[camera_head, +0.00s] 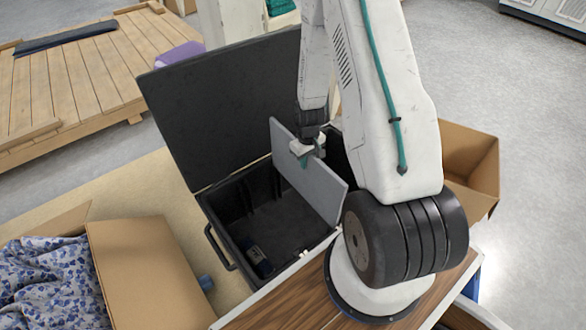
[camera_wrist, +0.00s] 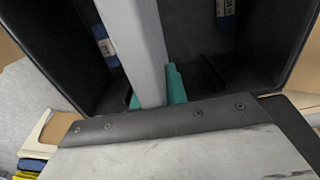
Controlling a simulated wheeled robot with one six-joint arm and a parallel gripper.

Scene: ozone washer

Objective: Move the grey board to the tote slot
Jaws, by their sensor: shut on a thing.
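The grey board (camera_head: 308,180) stands on edge in the black tote (camera_head: 225,212), dividing its inside into a left and a right part. My gripper (camera_head: 308,148) is shut on the board's upper edge. In the wrist view the board (camera_wrist: 135,38) runs up the picture between the teal fingertips of my gripper (camera_wrist: 158,90). The tote's dark walls (camera_wrist: 282,40) show on both sides there. The board's lower edge is hidden, so I cannot tell whether it is seated in a slot.
The tote's black lid (camera_head: 225,100) stands open behind it. A small dark blue item (camera_head: 258,262) lies on the tote floor. An open cardboard box with blue patterned cloth (camera_head: 50,280) is at left, another cardboard box (camera_head: 468,160) at right. A wooden pallet (camera_head: 75,85) lies behind.

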